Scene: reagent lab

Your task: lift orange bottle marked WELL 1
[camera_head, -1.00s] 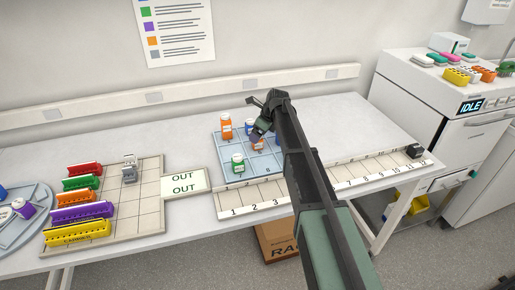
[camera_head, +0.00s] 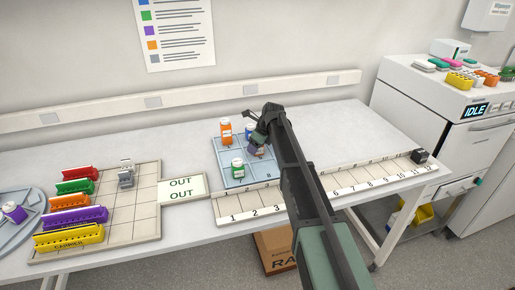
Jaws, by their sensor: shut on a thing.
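An orange bottle (camera_head: 226,131) with a white label stands upright at the back left of the blue tray (camera_head: 227,153); its label is too small to read. My gripper (camera_head: 257,143) is to the right of this bottle, apart from it, over the tray. It is shut on a small, tilted bottle (camera_head: 257,151), whose colour and marking are hard to make out behind the fingers. A blue bottle (camera_head: 249,130) shows just behind the gripper. A green bottle (camera_head: 238,168) stands on the front part of the tray. My arm hides the tray's right side.
A numbered strip (camera_head: 245,209) runs along the table front. An OUT plate (camera_head: 182,188) and a gridded board (camera_head: 147,205) with coloured carriers lie left. A small dark block (camera_head: 419,156) sits at the strip's right end. The table behind the tray is clear.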

